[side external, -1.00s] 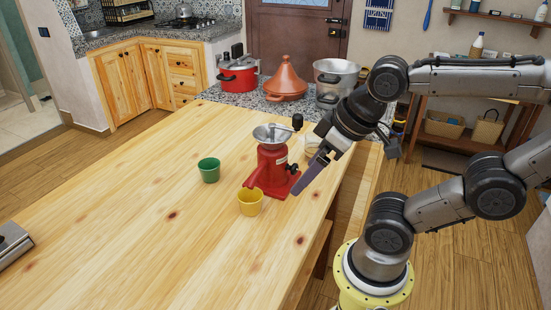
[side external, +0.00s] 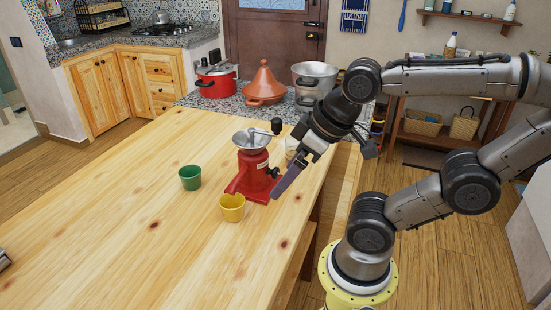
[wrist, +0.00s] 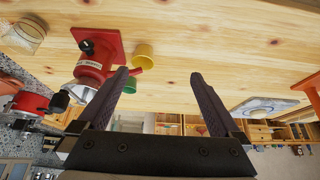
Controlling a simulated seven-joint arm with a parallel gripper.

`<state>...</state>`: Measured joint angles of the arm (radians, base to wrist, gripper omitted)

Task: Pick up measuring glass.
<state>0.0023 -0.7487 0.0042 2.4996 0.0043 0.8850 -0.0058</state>
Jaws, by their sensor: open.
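A clear glass vessel, likely the measuring glass (wrist: 26,38), stands on the table in the upper left corner of the wrist view. In the side view the glass (side external: 291,146) shows only partly, behind my gripper and beside the red grinder. My gripper (side external: 276,193) is tilted down above the table, just right of the grinder. Its two dark fingers are spread apart and empty in the wrist view (wrist: 158,75). The glass lies outside the fingers, to their left in that view.
A red grinder (side external: 253,175) stands close beside my gripper. A yellow cup (side external: 232,208) and a green cup (side external: 190,178) stand near it. A red pot (side external: 215,80), a tagine (side external: 264,85) and a steel pot (side external: 315,80) stand behind.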

